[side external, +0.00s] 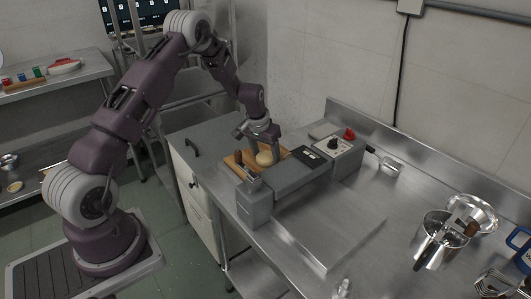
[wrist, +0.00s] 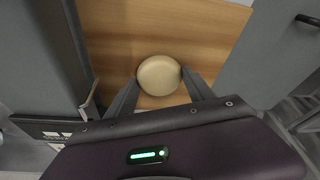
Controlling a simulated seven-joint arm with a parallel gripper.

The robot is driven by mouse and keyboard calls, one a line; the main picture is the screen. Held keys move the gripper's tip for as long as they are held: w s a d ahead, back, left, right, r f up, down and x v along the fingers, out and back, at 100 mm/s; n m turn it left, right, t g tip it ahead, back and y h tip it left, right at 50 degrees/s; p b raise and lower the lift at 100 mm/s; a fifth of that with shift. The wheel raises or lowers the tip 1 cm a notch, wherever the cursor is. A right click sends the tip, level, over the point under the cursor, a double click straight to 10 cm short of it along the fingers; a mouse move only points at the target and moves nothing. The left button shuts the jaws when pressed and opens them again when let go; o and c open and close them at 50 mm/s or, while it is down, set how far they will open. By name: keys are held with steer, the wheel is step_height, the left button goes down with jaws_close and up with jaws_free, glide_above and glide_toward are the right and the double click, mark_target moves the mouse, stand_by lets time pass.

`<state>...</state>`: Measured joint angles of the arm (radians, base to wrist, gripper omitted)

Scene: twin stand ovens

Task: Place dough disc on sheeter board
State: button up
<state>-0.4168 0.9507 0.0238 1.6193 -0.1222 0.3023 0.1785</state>
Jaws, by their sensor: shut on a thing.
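The dough disc (wrist: 159,75) is round and pale yellow; in the wrist view it sits between my two fingertips. It also shows in the side external view (side external: 265,158). My gripper (wrist: 160,84) is shut on the disc, with one finger at each side. Behind the disc in the wrist view is the wooden sheeter board (wrist: 205,35), which lies between grey housings. The board also shows in the side external view (side external: 233,161). I cannot tell whether the disc touches the board or is held just above it.
The grey sheeter (side external: 290,180) stands around the board on a steel counter (side external: 420,165). A control box with a red knob (side external: 350,134) is to the right. A metal pot (side external: 436,240) and bowl (side external: 480,213) stand farther right. The counter's middle is clear.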

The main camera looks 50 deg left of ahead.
mark_target(260, 163)
steer(key=o, duration=1.4)
steer(key=v, duration=1.2)
steer(key=s+d+r+m+t, duration=0.1)
steer(key=s+d+r, duration=0.4)
steer(key=d+r, duration=0.15)
steer(key=s+d+r+m, duration=0.1)
steer(key=s+d+r, duration=0.35)
steer(key=r, duration=0.25)
steer(key=s+d+r, duration=0.1)
steer(key=s+d, duration=0.2)
steer(key=s, duration=0.4)
steer(key=s+d+r+m+t, duration=0.1)
steer(key=s+d, duration=0.2)
steer(key=s, duration=0.4)
steer(key=s+d+r+m+h, duration=0.1)
steer(key=s+d, duration=0.2)
steer(key=s, duration=0.4)
steer(key=shift+s+d+t, duration=0.15)
steer(key=shift+s+t, duration=0.05)
steer(key=shift+t, duration=0.1)
